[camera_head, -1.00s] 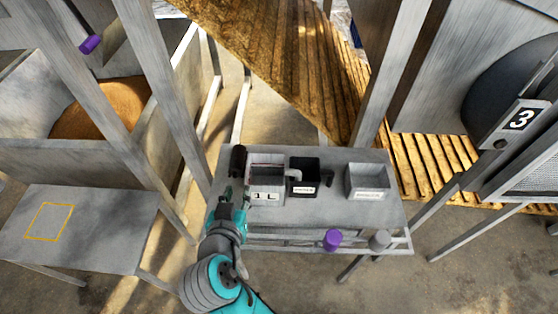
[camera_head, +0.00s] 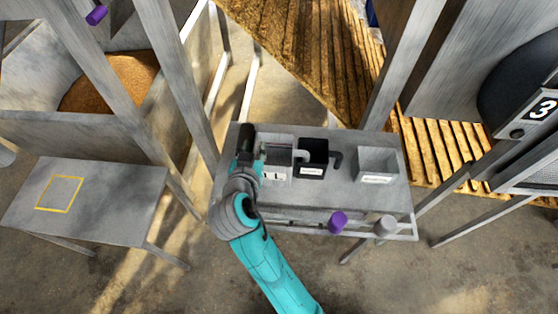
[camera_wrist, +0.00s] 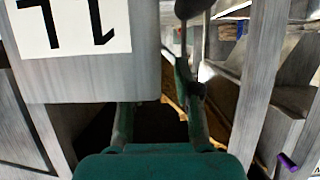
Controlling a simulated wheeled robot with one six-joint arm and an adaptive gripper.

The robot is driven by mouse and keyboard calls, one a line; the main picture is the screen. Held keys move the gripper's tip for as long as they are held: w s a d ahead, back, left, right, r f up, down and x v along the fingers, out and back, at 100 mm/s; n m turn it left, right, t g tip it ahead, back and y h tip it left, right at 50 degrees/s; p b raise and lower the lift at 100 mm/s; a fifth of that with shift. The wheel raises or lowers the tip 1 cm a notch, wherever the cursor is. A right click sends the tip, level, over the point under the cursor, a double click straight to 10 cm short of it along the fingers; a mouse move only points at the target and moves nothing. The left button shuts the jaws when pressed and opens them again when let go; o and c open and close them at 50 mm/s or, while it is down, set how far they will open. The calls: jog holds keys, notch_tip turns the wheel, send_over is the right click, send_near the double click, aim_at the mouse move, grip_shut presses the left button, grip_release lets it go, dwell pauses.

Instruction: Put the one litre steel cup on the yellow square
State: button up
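The one litre steel cup (camera_head: 277,174) stands on the middle table at its left part, with a white "1 L" label facing me. Its dark handle (camera_head: 247,139) sticks up at its left. My gripper (camera_head: 258,164) is low beside the cup's left side, by the handle. In the wrist view the cup's wall and label (camera_wrist: 75,28) fill the upper left. My gripper's fingers (camera_wrist: 158,108) are apart there, the left one partly hidden by the cup. I cannot tell whether they touch it. The yellow square (camera_head: 60,193) is an empty outline on the left table.
A black container (camera_head: 313,158) stands close right of the cup, and a grey box (camera_head: 376,165) further right. Purple (camera_head: 337,222) and grey (camera_head: 384,225) knobs sit at the table's front rail. Grey posts (camera_head: 178,80) rise behind the gap between the tables. The left table (camera_head: 120,200) is clear.

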jog(key=shift+w+f, duration=0.2)
jog(key=shift+w, duration=0.25)
grip_shut()
jog(key=shift+r, duration=0.15)
